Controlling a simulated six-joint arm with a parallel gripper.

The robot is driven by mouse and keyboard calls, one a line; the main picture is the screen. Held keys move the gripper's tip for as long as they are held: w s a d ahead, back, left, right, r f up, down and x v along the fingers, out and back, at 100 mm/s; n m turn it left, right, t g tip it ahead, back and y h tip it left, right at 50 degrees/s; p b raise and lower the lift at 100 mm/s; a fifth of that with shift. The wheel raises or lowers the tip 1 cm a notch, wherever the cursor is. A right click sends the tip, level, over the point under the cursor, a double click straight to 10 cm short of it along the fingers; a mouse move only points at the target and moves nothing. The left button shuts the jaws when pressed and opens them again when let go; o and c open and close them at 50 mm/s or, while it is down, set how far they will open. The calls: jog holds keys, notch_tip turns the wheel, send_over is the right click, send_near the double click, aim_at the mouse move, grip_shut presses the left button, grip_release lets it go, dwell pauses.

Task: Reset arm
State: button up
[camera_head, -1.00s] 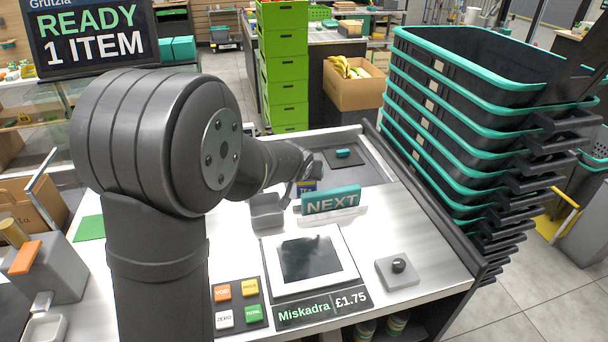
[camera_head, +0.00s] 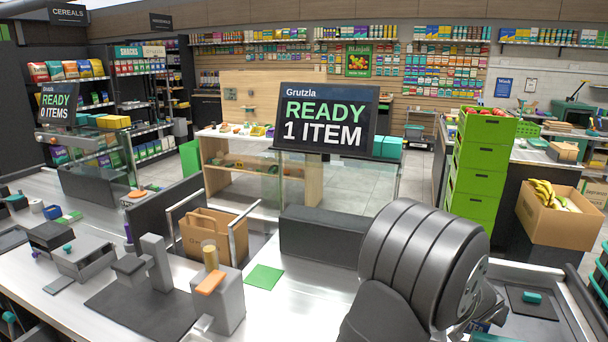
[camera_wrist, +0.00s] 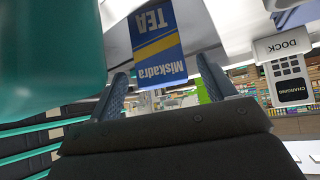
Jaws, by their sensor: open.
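My gripper (camera_wrist: 163,72) shows in the wrist view with its two fingers spread apart. A blue and yellow Miskadra tea packet (camera_wrist: 158,42) appears upside down beyond the fingertips, in the gap between them. No finger is seen closed on it. In the head view my arm's big grey joint fills the lower right and hides the gripper. A sign (camera_head: 323,123) there reads "READY 1 ITEM".
A paper bag (camera_head: 208,235) stands between metal rails left of centre. A grey post with an orange top (camera_head: 212,285) is in front of it. Green crates (camera_head: 480,160) and a banana box (camera_head: 560,205) stand at right. A large teal shape (camera_wrist: 45,50) is close in the wrist view.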

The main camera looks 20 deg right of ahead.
jog(key=x, duration=0.4)
jog(key=shift+w+d+f, duration=0.1)
jog(key=shift+d+f, duration=0.15)
jog(key=shift+f, duration=0.05)
jog(key=shift+w+d+f, duration=0.1)
jog(key=shift+d+f, duration=0.1)
jog(key=shift+f, duration=0.25)
jog(key=shift+r, duration=0.25)
